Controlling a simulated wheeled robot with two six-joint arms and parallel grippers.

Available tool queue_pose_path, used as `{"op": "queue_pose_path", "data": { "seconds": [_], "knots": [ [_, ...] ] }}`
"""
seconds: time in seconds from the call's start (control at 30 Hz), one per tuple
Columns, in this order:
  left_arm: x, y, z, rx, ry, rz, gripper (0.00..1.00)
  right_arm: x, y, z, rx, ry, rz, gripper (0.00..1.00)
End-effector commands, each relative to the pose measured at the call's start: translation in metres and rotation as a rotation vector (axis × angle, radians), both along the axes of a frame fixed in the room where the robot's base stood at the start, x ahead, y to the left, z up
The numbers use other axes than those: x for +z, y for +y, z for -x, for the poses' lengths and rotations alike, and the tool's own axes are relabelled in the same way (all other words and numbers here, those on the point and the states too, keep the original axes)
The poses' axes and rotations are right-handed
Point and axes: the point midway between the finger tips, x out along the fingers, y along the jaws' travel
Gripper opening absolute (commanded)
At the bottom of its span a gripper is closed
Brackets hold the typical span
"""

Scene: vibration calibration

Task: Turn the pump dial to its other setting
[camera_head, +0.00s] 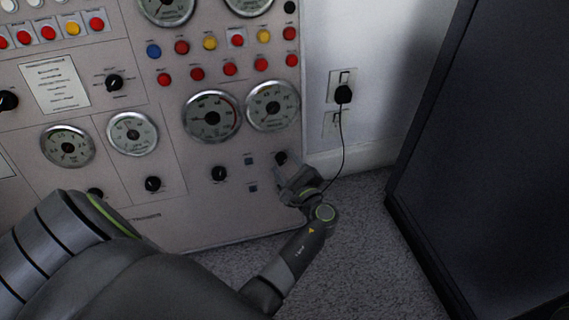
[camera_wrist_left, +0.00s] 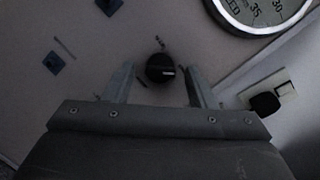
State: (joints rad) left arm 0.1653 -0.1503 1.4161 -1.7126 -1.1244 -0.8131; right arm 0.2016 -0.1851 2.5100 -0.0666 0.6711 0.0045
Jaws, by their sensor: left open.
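The black dial (camera_head: 281,158) is at the lower right of the grey control panel in the head view, partly hidden by my left gripper (camera_head: 297,182). In the left wrist view the dial (camera_wrist_left: 160,69) is a round black knob with a pale mark pointing right. It lies between the two fingers of my left gripper (camera_wrist_left: 160,80), with a gap on each side. The gripper is open and faces the panel; the fingers do not appear to touch the dial. Which knob is the pump dial cannot be read from labels. My right gripper is not in view.
The control panel (camera_head: 170,205) carries several other black knobs (camera_head: 219,173), round gauges (camera_head: 211,117) and coloured buttons. A wall socket (camera_head: 342,90) with a plug and cable is just right of it. A dark cabinet (camera_head: 480,170) stands at the right. Carpet is below.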

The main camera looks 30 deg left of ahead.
Motion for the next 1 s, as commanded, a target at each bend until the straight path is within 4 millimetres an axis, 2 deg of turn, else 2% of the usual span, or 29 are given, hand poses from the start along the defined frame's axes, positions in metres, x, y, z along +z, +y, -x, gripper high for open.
{"op": "queue_pose_path", "data": {
  "seconds": [0.07, 0.4, 0.7, 1.0],
  "knots": [
    [0.0001, 0.0, -0.0001, 0.0, 0.0, 0.0, 0.51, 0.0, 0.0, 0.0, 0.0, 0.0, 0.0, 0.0],
    [0.0, 0.0001, 0.0, 0.0, 0.0, 0.0, 0.06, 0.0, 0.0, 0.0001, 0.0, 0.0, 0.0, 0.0],
    [0.0002, 0.0, -0.0002, 0.008, -0.029, 0.025, 0.06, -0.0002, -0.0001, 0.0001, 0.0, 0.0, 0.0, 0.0],
    [0.0016, -0.0004, -0.0012, 0.045, -0.169, 0.145, 0.06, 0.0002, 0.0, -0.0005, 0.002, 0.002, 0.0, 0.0]
  ]
}}
